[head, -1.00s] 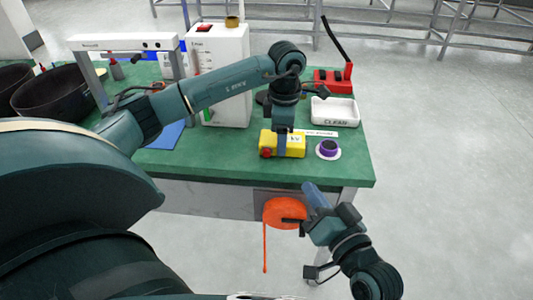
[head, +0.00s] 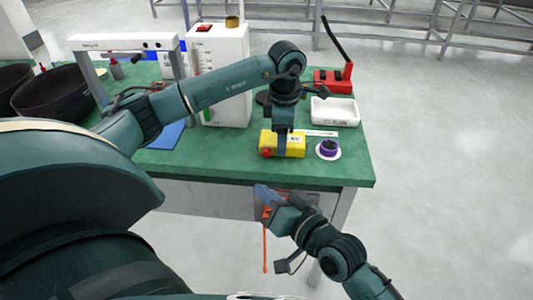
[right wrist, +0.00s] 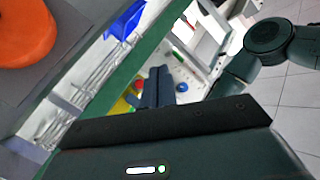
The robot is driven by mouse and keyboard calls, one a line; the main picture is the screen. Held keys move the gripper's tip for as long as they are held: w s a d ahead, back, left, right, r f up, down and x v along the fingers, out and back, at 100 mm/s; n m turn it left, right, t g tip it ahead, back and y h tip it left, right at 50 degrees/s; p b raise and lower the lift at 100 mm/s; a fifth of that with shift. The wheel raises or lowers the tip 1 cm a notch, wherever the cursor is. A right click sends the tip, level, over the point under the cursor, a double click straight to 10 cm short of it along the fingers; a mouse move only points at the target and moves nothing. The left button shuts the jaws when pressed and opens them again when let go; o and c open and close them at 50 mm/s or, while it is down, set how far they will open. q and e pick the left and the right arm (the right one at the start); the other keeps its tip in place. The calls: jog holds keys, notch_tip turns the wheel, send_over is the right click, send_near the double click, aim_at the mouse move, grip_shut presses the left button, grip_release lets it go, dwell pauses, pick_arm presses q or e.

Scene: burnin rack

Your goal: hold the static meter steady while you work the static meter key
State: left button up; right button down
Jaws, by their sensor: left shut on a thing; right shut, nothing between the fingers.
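The yellow static meter (head: 292,146) lies near the front edge of the green table. Its red key (head: 267,153) faces out at its left end. My left gripper (head: 283,140) comes down from above and is shut on the meter. The fingers cover part of its middle. My right gripper (head: 263,190) is shut and empty in front of the table edge, lower than the meter and apart from it. In the right wrist view, part of the yellow meter (right wrist: 118,107) shows beyond my right fingers (right wrist: 158,80).
An orange reel (right wrist: 22,32) is on the table's front; in the head view my right gripper mostly hides it, and its orange strip (head: 265,250) hangs down. A purple roll (head: 328,149) and a white tray (head: 335,111) lie right of the meter. A white cabinet (head: 222,80) stands behind.

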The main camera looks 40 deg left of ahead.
aim_at(272, 169)
jog(key=shift+w+a, duration=0.65)
jog(key=shift+w, duration=0.4)
jog(key=shift+w+a, duration=0.6)
jog(key=shift+w, duration=0.4)
jog(key=shift+w+a, duration=0.65)
jog(key=shift+w, duration=0.4)
jog(key=shift+w+a, duration=0.2)
jog(key=shift+w, duration=0.15)
jog(key=shift+w+a, duration=0.1)
jog(key=shift+a, duration=0.05)
jog(key=shift+w+a+r, duration=0.1)
jog(key=shift+w+r, duration=0.35)
jog(key=shift+r, duration=0.15)
dwell(0.8)
jog(key=shift+s+f, duration=0.2)
jog(key=shift+f, duration=0.1)
jog(key=shift+w+d, duration=0.1)
jog(key=shift+d, duration=0.1)
